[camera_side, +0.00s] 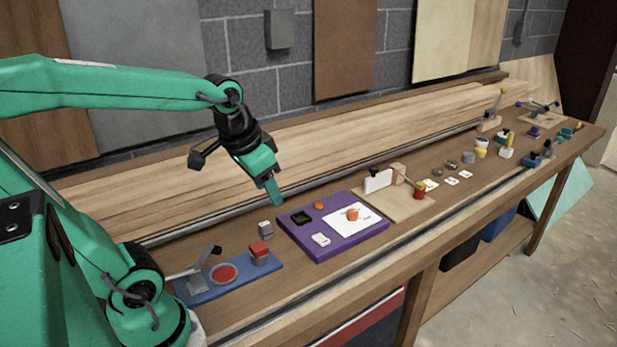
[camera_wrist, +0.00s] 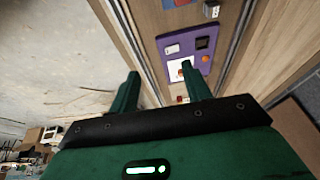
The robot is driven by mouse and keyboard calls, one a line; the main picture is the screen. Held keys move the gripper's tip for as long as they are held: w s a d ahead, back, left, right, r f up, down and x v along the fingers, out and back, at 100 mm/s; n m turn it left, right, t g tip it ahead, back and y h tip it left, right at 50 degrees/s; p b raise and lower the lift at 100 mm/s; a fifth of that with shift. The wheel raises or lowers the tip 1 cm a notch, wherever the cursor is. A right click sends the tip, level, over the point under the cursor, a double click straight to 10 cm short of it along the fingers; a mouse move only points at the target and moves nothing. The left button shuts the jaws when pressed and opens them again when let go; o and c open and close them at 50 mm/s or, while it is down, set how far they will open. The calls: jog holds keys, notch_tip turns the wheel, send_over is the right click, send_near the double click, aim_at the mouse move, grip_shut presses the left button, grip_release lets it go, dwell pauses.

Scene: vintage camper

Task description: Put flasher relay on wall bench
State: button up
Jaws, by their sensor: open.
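A small grey metal-looking box (camera_side: 265,229), which looks like the flasher relay, stands on the wooden bench (camera_side: 222,252) between the blue board and the purple board. It also shows at the top of the wrist view (camera_wrist: 211,9). The long bench runs along the block wall, with pale planks (camera_side: 330,138) along its back. My gripper (camera_side: 276,198) hangs above the bench, near the purple board's back left corner and right of the grey box. In the wrist view my gripper (camera_wrist: 162,80) has its fingers apart with nothing between them.
A purple board (camera_side: 328,252) carries a black square, a white card and small parts. A wooden board (camera_side: 408,208) with a white upright piece lies farther right, then several small items.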

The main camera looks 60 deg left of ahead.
jog(key=s+d+t, duration=0.1)
jog(key=s+d, duration=0.3)
jog(key=shift+s+r+t+h, duration=0.2)
jog(key=shift+r+t+h, duration=0.1)
dwell(1.1)
